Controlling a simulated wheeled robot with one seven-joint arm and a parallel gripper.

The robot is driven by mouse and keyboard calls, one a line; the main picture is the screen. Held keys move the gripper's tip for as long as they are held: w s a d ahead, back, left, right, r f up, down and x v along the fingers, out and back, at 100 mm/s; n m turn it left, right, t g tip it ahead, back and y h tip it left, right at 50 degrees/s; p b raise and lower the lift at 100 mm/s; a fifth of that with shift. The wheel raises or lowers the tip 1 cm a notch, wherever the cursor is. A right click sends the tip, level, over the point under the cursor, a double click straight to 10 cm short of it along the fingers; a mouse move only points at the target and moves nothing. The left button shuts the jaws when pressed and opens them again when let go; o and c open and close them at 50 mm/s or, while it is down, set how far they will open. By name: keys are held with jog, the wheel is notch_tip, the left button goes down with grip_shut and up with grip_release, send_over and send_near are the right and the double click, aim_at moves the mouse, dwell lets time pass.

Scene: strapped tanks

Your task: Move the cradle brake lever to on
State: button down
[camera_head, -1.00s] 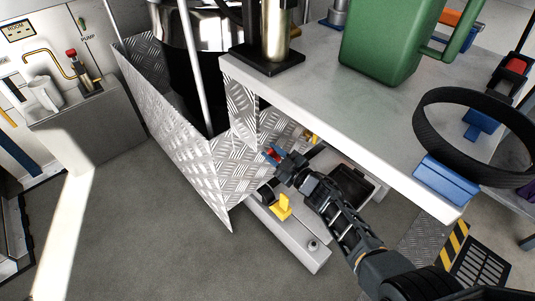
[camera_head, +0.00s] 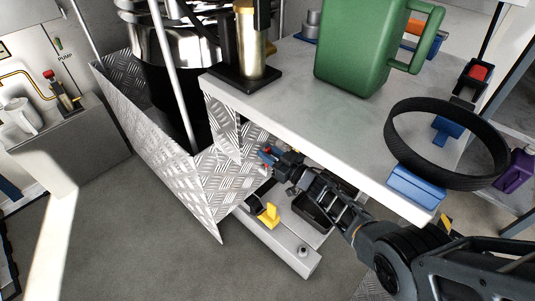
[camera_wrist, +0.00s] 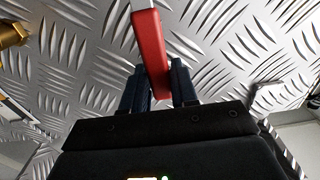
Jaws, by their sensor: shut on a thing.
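The brake lever shows in the wrist view as a red handle (camera_wrist: 151,50) on a pale metal stem, in front of diamond-plate metal. My gripper (camera_wrist: 160,78) is shut on the red handle, with one dark finger on each side of it. In the head view my gripper (camera_head: 268,154) is under the table edge, beside the diamond-plate panel (camera_head: 215,185). Only a small bit of red shows there. The lever's base and any on or off marking are hidden or out of view.
A white table (camera_head: 330,120) overhangs my arm and bears a green jug (camera_head: 350,50), a black ring (camera_head: 398,165) and a blue block (camera_head: 415,188). Below it are a yellow bracket (camera_head: 270,214) and a black tray (camera_head: 310,210). A brass fitting (camera_wrist: 12,32) is at the wrist view's left. Open floor lies at the lower left.

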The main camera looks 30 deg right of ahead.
jog(key=shift+d, duration=0.1)
jog(key=c, duration=1)
grip_release()
jog(key=shift+o, duration=0.2)
jog(key=p+v, duration=0.3)
jog(key=v, duration=0.4)
jog(key=shift+s+p, duration=0.35)
jog(key=shift+p, duration=0.05)
jog(key=shift+d, duration=0.1)
